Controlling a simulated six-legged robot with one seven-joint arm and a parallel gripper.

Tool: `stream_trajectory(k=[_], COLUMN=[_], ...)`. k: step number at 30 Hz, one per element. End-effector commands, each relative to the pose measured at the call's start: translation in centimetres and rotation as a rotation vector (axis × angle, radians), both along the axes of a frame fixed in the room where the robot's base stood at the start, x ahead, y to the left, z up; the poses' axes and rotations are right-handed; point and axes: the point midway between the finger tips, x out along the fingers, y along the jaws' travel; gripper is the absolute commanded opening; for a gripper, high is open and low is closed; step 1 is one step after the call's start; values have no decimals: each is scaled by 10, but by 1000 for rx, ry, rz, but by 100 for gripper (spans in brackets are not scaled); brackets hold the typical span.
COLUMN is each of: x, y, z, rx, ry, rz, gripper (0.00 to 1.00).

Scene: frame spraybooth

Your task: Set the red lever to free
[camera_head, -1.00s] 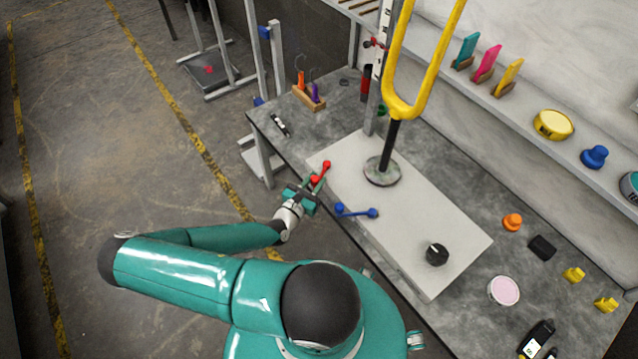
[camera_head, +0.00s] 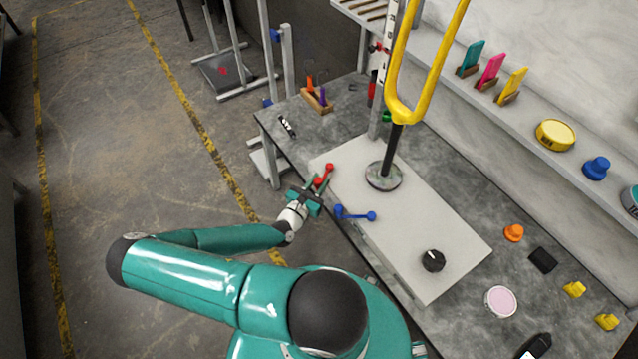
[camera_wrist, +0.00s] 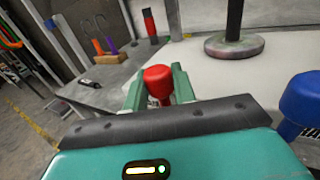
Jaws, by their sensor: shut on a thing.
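The red lever (camera_head: 329,168) is at the left front corner of the white plate (camera_head: 452,229) on the bench. My gripper (camera_head: 323,182) is at the lever, with its jaws shut on it. In the wrist view the lever's red knob (camera_wrist: 158,80) stands between the two green fingers of my gripper (camera_wrist: 160,88). The lower part of the lever is hidden by my gripper, and I cannot read any marking for its setting. A blue lever (camera_head: 356,214) is close to the right, and its knob (camera_wrist: 304,100) shows at the wrist view's right edge.
A yellow frame (camera_head: 401,108) stands on a round base (camera_head: 384,177) behind the levers. A black dial (camera_head: 433,261) is at the plate's right end. A wooden block (camera_head: 318,102) with tools stands at the back left. The floor left of the bench is open.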

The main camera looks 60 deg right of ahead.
Motion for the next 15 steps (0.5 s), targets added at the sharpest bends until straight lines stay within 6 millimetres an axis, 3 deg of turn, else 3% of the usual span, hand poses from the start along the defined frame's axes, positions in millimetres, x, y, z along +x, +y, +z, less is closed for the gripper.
stream_trajectory(k=[1, 2, 4, 15], x=[-3, -4, -4, -4], y=[-1, -1, -1, 3], z=[0, 0, 0, 0], rx=[0, 0, 0, 0], ry=[4, 4, 4, 2], rz=[-5, -5, -5, -1], gripper=[0, 30, 44, 47])
